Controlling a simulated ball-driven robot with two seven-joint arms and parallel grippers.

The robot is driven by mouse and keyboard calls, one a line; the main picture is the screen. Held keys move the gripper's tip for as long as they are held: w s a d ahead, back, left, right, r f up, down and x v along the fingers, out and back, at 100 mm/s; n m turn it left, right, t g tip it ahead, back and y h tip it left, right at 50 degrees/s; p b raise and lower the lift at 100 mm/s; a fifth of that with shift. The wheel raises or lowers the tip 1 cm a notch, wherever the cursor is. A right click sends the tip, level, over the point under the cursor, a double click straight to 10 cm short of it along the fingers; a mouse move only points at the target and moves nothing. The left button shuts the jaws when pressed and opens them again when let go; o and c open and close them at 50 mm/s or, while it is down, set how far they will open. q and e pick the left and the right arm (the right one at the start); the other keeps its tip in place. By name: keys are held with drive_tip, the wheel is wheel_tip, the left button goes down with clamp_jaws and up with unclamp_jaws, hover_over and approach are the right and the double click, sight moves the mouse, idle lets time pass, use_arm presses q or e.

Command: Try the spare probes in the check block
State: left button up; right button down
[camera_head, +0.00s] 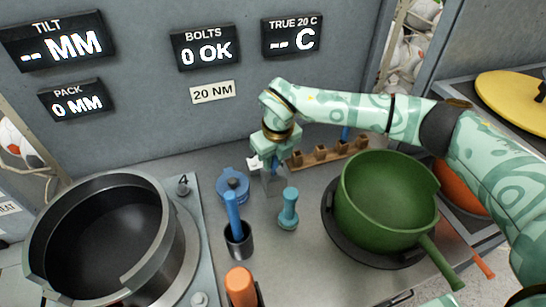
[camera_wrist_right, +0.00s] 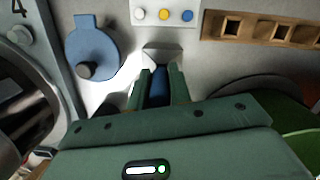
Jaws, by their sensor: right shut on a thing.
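My right gripper (camera_head: 272,166) points down at the grey check block (camera_head: 273,184) on the bench. It is shut on a blue probe (camera_wrist_right: 159,88), which shows between the fingers (camera_wrist_right: 160,88) in the right wrist view. The probe's lower end meets or overlaps the check block (camera_wrist_right: 162,54) in the picture. I cannot tell how far it sits in it. A wooden rack (camera_head: 325,155) with square holes lies behind and to the right. A blue probe (camera_head: 345,133) shows at its right part, partly behind my arm. My left gripper is out of view.
A blue lidded disc (camera_head: 232,184) lies left of the block. A blue-handled tool (camera_head: 233,212) stands in a dark cup (camera_head: 239,243), with a teal piece (camera_head: 288,210) to its right. A large dark pot (camera_head: 97,235) is left, a green pan (camera_head: 388,200) right. An orange handle (camera_head: 240,285) is in front.

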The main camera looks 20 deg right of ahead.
drive_tip(key=shift+f, duration=0.5)
drive_tip(key=shift+f+b, duration=0.35)
drive_tip(key=shift+f, duration=0.2)
drive_tip(key=c, duration=1.2)
unclamp_jaws()
wheel_tip(320, 180, up, 16)
drive_tip(key=s+p, duration=0.1)
drive_tip(key=s, duration=0.1)
drive_tip(key=shift+s+d+p, duration=0.15)
drive_tip(key=shift+d+p, duration=0.2)
drive_tip(key=shift+p, duration=0.05)
drive_tip(key=shift+s, duration=0.1)
